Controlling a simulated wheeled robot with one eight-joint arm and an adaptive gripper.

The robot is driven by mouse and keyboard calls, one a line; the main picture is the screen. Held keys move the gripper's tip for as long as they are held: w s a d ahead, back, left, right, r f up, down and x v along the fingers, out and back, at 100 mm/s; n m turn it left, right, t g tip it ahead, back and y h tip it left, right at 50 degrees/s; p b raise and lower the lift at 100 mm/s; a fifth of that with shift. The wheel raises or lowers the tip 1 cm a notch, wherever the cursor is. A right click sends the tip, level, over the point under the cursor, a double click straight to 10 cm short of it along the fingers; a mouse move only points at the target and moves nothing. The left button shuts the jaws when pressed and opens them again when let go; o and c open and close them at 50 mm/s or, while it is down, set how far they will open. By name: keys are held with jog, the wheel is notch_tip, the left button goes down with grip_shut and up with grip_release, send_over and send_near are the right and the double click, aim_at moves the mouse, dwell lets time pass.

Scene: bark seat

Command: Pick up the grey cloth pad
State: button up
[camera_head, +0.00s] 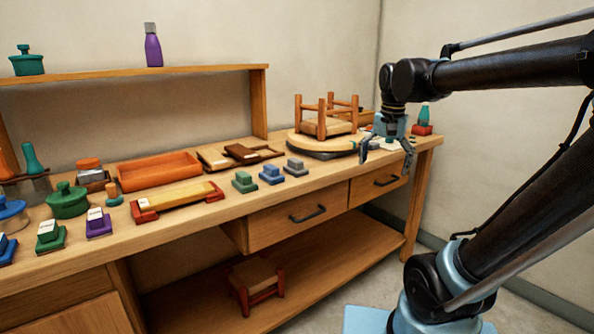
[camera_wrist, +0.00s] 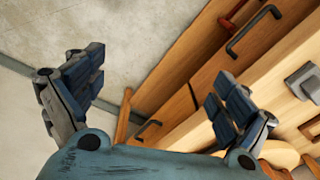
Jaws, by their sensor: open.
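A small stepped grey piece (camera_head: 296,167), which looks like the grey cloth pad, sits on the bench top at the right end of a row with a blue one (camera_head: 271,174) and a green one (camera_head: 244,182). A grey piece, likely the same one, shows at the right edge of the wrist view (camera_wrist: 304,82). My gripper (camera_head: 387,160) is open and empty, to the right of the grey piece, by the bench's front edge. In the wrist view its two fingers (camera_wrist: 158,88) are spread wide with floor and drawer fronts behind them.
A round turntable (camera_head: 318,154) carrying a small wooden stool (camera_head: 328,117) stands behind the grey piece, left of my gripper. A long tray-like wooden piece (camera_head: 178,198) and an orange tray (camera_head: 158,171) lie left. Drawers with dark handles (camera_head: 307,214) are below.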

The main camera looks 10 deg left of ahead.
jog(key=w+a+r+m, duration=0.1)
jog(key=w+a+r, duration=0.3)
jog(key=a, duration=0.4)
jog(key=w+a+r+m, duration=0.1)
jog(key=w+a+r, duration=0.25)
jog(key=a, duration=0.35)
notch_tip(320, 180, up, 4)
jog(key=f+m+g, duration=0.1)
jog(key=m, duration=0.1)
send_over(296, 160)
notch_tip(296, 160, down, 16)
jog(key=shift+f, duration=0.15)
jog(key=c, duration=1.2)
